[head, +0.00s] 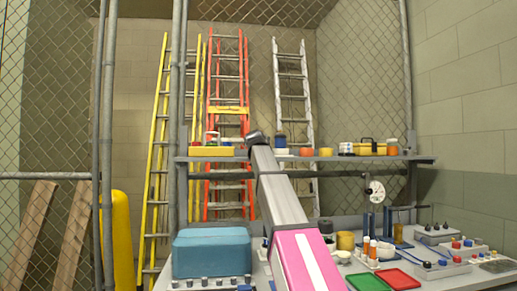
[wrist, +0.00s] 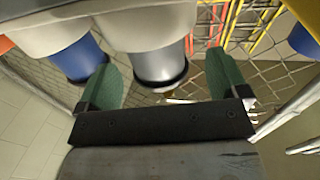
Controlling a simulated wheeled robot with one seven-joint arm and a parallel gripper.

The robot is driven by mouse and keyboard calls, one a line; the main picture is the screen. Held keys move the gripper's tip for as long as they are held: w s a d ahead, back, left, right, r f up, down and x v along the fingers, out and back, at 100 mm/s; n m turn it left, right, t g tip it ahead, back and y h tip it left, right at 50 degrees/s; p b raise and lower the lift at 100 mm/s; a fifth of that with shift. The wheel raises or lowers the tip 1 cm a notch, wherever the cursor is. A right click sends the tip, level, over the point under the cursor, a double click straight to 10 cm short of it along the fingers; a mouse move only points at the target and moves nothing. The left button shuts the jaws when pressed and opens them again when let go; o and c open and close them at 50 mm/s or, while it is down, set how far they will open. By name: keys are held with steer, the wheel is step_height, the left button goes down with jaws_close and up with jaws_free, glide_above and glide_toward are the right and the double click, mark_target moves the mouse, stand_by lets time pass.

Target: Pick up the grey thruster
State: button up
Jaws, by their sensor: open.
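In the wrist view, a grey cylindrical end piece with a dark rim (wrist: 161,68) hangs from a pale rounded body; it looks like the grey thruster. My gripper (wrist: 160,62) is open, with one green finger to the left of the grey piece and one to the right. Gaps show on both sides, and the jaws hold nothing. A similar blue piece (wrist: 80,60) is just beyond the left finger, under another pale body. The top of the grey thruster is cut off by the frame. In the head view my arm reaches toward the shelf, and I cannot make out the thruster there.
The head view shows a shelf (head: 345,159) with coloured items across it. Below is a bench with a teal box (head: 212,252), a red tray (head: 397,279), a green tray (head: 367,282) and several small parts. Ladders (head: 228,120) and mesh fencing stand behind.

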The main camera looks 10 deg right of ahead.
steer(key=w, duration=0.2)
steer(key=w+d, duration=0.1)
steer(key=w, duration=0.1)
steer(key=c, duration=1.2)
steer(key=shift+r, duration=0.1)
steer(key=shift+r, duration=0.25)
step_height(320, 180, up, 3)
steer(key=shift+r, duration=0.2)
steer(key=s+a+r, duration=0.1)
steer(key=a+r, duration=0.1)
steer(key=a, duration=0.1)
steer(key=s+a+r, duration=0.1)
steer(key=a+r, duration=0.1)
steer(key=a, duration=0.2)
steer(key=s+a+r, duration=0.1)
steer(key=a+r, duration=0.2)
steer(key=a, duration=0.1)
steer(key=shift+s, duration=0.15)
